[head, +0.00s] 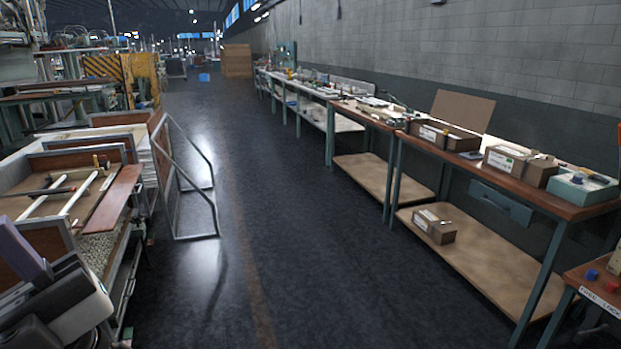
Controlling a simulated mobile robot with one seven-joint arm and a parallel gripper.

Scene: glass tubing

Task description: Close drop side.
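A trolley with grey-framed wooden panels (82,159) stands at the left. Long pale bars and dark-handled tools lie across its top. A reddish-brown board (116,196) lies flat along its right edge, above a speckled lower surface. A grey tubular metal frame (213,190) stands out from the trolley's far end, its lower bar close to the floor. I cannot tell for sure whether the board or this frame is the drop side. Parts of my own arm fill the lower left corner and hide the trolley's near end. No gripper fingers can be made out.
A dark floor aisle (250,200) runs clear down the middle. At the right, workbenches (500,175) carry boxes and tools, with a carton (434,225) on a low shelf. A table corner (598,290) juts in at lower right. A yellow barrier (143,75) stands beyond the trolley.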

